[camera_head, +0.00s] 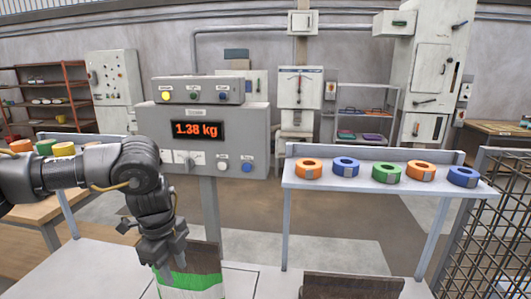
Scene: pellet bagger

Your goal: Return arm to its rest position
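My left arm comes in from the left. Its dark gripper (173,264) points down in front of the weighing panel, over the near worktop. Its fingertips overlap the upper part of a bag (200,281) with a green band and a dark top edge. Whether they touch the bag, and how far apart they are, I cannot tell. The bag's lower part is cut off by the picture's bottom edge. My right gripper is not in view.
The grey scale panel (255,150) reads 1.38 kg and stands on a post behind the gripper. Tape rolls in orange, blue and green lie on a right shelf (325,184), others on a left shelf. A brown object (352,287) lies at the bottom edge. Wire mesh (490,235) stands at right.

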